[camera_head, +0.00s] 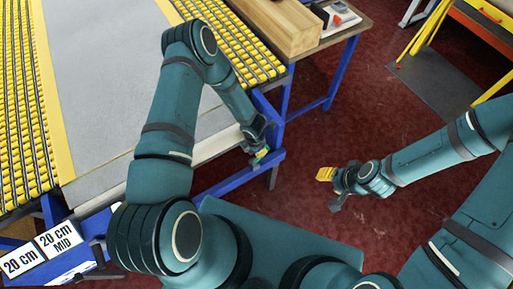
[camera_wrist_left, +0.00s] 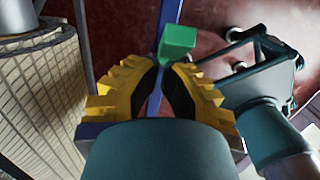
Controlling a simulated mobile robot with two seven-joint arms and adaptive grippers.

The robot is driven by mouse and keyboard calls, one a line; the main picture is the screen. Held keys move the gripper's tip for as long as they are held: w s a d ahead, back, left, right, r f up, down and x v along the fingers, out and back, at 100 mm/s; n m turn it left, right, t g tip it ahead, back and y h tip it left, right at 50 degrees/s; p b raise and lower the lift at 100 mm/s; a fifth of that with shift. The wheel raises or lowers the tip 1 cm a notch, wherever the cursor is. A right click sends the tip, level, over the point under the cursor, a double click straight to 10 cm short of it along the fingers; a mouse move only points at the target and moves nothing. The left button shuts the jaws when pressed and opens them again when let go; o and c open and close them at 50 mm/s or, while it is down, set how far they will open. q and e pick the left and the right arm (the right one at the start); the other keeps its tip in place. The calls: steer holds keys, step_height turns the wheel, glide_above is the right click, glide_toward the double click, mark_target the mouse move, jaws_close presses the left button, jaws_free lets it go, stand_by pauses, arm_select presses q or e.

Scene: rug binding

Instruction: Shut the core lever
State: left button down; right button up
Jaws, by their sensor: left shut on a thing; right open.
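The core lever shows as a green block-shaped handle (camera_wrist_left: 178,42) in the left wrist view, just beyond my yellow fingertips. My left gripper (camera_wrist_left: 163,72) is shut on the lever; the spot where the fingers hold it is partly hidden by them. In the head view my left gripper (camera_head: 260,156) is at the right end of a pale roll (camera_head: 218,146), beside the blue frame, with a small bit of green at its tip. My right gripper (camera_head: 330,188) is open and empty, above the red floor, well apart from the lever.
A grey rug (camera_head: 105,60) lies on the table between yellow roller strips (camera_head: 18,110). Signs reading 20 cm (camera_head: 20,262) are at the lower left. A side table with a wooden block (camera_head: 275,22) stands at the back. Open floor (camera_head: 320,135) lies to the right.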

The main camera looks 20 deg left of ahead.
arm_select(q)
steer(key=shift+w+d+f, duration=0.1)
steer(key=shift+w+d, duration=0.15)
arm_select(e)
steer(key=shift+w+d+f, duration=0.1)
steer(key=shift+w+f, duration=0.05)
steer(key=shift+w, duration=0.05)
arm_select(q)
steer(key=shift+a, duration=0.1)
stand_by(0.4)
step_height(320, 180, up, 12)
steer(key=p, duration=0.4)
steer(key=shift+w+f+p, duration=0.15)
steer(key=shift+p, duration=0.2)
arm_select(e)
steer(key=v, duration=0.3)
steer(key=s+v, duration=0.1)
steer(key=v, duration=0.1)
steer(key=shift+s+a+r, duration=0.1)
steer(key=shift+a+r, duration=0.2)
arm_select(q)
steer(key=shift+d, duration=0.2)
